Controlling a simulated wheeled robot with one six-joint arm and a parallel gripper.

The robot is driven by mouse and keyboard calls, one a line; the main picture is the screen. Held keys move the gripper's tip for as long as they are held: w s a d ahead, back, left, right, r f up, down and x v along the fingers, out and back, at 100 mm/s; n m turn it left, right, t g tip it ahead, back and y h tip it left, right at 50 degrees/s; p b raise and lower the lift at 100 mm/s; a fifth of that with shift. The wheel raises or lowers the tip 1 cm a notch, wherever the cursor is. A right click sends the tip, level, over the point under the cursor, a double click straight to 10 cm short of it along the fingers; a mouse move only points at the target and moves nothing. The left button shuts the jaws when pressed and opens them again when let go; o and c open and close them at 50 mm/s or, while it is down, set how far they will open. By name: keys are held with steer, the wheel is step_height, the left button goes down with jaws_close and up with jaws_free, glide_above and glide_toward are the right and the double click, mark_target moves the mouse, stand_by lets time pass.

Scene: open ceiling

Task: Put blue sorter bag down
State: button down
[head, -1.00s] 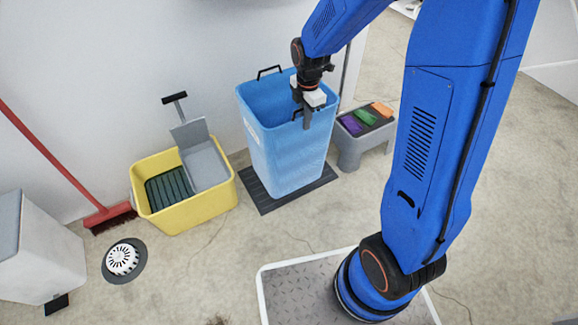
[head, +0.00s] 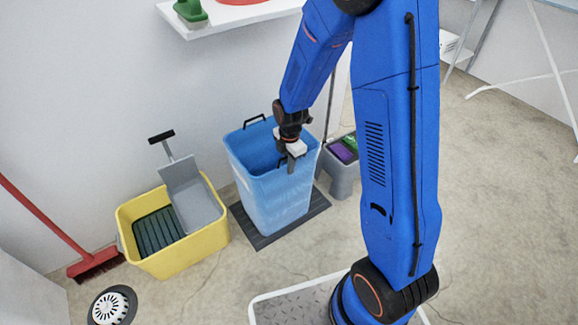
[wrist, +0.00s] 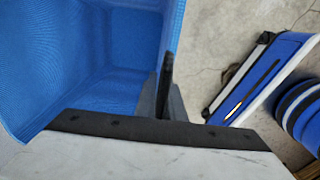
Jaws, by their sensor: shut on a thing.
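The blue sorter bag (head: 272,200) is a tall, open-topped bag with dark handles, upright over a dark mat (head: 318,203). Its base appears to rest on the mat, though I cannot be sure of the contact. My gripper (head: 290,163) is shut on the bag at its near rim, by the near handle, which the gripper partly hides. In the wrist view the bag's empty-looking inside (wrist: 85,60) fills the left, and a dark finger (wrist: 166,90) shows at its rim.
A yellow bucket (head: 195,247) with a grey wringer stands left of the bag. A white shelf (head: 230,17) hangs above.

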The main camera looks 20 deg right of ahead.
steer(key=shift+f, duration=0.15)
steer(key=c, duration=1.8)
jaws_free()
steer(key=shift+c, duration=0.2)
steer(key=r, duration=1.2)
steer(key=shift+s+d+r, duration=0.1)
steer(key=shift+s+r, duration=0.1)
steer(key=shift+r, duration=0.1)
steer(key=s+d+r+m+t, duration=0.1)
steer(key=s+d+r+m, duration=0.2)
steer(key=s+r+m, duration=0.3)
steer(key=s+d+r+m+t, duration=0.2)
steer(key=s+r+m, duration=0.4)
steer(key=s, duration=0.6)
steer(key=s+d+r+m+t, duration=0.1)
steer(key=s+d+r+m, duration=0.2)
steer(key=s+r+m, duration=0.3)
steer(key=s+m, duration=0.3)
steer(key=s, duration=0.1)
steer(key=shift+d+m+t, duration=0.3)
steer(key=shift+w, duration=0.1)
